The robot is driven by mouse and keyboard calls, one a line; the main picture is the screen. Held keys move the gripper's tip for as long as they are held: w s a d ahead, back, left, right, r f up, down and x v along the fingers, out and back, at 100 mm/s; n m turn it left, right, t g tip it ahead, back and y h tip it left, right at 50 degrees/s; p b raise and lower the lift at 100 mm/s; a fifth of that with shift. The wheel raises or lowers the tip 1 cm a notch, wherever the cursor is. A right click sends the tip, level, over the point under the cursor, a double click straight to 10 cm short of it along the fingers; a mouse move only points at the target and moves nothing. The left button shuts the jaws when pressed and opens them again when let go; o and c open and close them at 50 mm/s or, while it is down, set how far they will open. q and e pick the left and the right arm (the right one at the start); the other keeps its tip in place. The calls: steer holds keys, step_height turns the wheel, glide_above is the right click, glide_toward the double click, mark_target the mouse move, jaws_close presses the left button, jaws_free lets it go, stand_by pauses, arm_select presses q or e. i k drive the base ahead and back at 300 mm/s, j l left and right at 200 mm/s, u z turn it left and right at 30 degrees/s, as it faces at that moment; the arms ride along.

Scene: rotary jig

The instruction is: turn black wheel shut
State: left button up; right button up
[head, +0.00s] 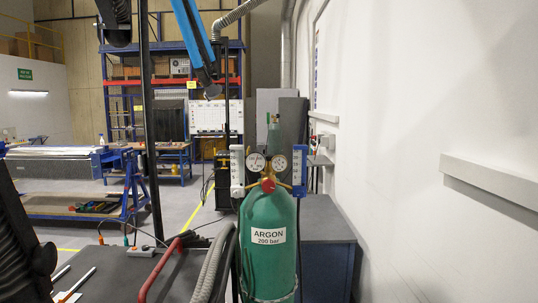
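I cannot make out a black wheel in the head view. A green gas cylinder (270,262) labelled ARGON 200 bar stands upright near the middle. At its top are a regulator with two round gauges (255,162), a red part (268,185) and two flow tubes (237,172). A greenish upright piece (273,135) rises behind the gauges. Neither of my grippers shows clearly. A dark, partly cut-off shape fills the lower left edge, and I cannot tell what it is.
A dark bench top (115,275) with a red handle (158,272) and a grey hose (212,266) lies left of the cylinder. A blue-grey cabinet (326,255) stands behind it at right. A white wall (400,110) closes the right side.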

mark_target(268, 157)
steer(key=i+j, duration=0.15)
steer(key=j, duration=0.25)
steer(key=i+j+z, duration=0.1)
steer(key=z, duration=0.3)
steer(key=j+z, duration=0.25)
steer(key=z, duration=0.2)
steer(key=j+z, duration=0.2)
steer(key=z, duration=0.2)
